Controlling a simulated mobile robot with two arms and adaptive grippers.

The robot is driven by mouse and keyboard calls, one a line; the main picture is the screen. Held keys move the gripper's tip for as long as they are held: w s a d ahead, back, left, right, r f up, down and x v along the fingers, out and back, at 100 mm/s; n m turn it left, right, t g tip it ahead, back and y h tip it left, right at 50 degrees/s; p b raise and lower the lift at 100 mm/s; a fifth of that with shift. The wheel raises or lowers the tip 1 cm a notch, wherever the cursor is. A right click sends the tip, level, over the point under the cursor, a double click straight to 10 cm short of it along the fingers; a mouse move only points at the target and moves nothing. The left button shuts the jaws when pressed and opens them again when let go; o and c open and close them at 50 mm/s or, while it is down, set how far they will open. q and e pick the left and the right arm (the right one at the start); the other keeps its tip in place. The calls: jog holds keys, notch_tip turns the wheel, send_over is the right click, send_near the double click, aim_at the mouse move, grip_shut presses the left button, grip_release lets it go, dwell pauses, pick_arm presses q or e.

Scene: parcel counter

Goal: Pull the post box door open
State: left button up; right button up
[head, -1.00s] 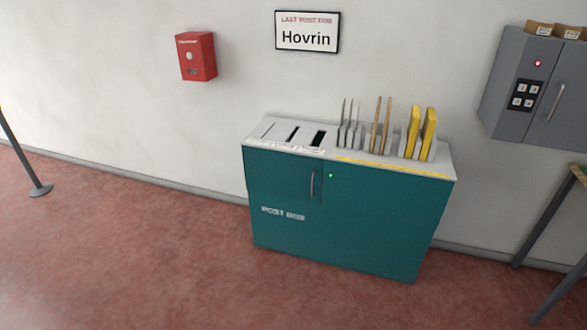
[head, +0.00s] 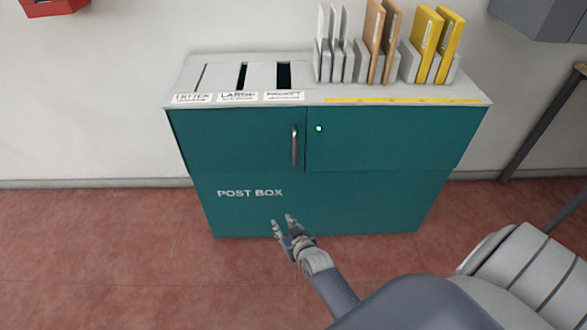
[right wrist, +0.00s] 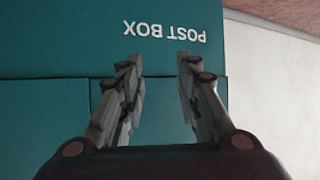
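The teal post box (head: 330,205) stands against the wall in the head view, with "POST BOX" lettering low on its front. Its door (head: 235,140) is the upper left front panel and looks closed. A vertical metal handle (head: 294,146) sits near the door's right edge. My right gripper (head: 282,220) is open and empty, in front of the box and below the handle in the picture. In the right wrist view its two fingers (right wrist: 157,60) are apart, with the upside-down lettering beyond them. The handle does not show there. My left gripper is not in view.
The white top has three labelled slots (head: 242,76) and a rack with white, brown and yellow envelopes (head: 427,45). A green light (head: 319,128) is right of the handle. A grey cabinet (head: 545,18) and a table leg (head: 545,125) are at right. The red floor in front is free.

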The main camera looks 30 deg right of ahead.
jog(key=w+d+r+m+t+h+b, duration=0.1)
jog(key=w+d+r+t+h+b, duration=0.15)
jog(key=w+d+r+b, duration=0.25)
pick_arm(q)
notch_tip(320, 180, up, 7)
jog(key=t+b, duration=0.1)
jog(key=b, duration=0.4)
pick_arm(e)
jog(key=m+t+h, duration=0.2)
jog(key=t, duration=0.1)
send_near(295, 150)
jog(key=shift+g, duration=0.25)
jog(key=b+x, duration=0.1)
jog(key=x, duration=0.4)
jog(key=shift+r, duration=0.1)
jog(key=b+x, duration=0.1)
jog(key=x, duration=0.4)
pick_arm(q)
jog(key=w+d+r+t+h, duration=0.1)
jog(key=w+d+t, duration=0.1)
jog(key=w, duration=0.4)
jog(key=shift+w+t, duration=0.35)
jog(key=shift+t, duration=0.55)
pick_arm(e)
jog(key=shift+w+d, duration=0.1)
jog(key=shift+w, duration=0.2)
grip_shut()
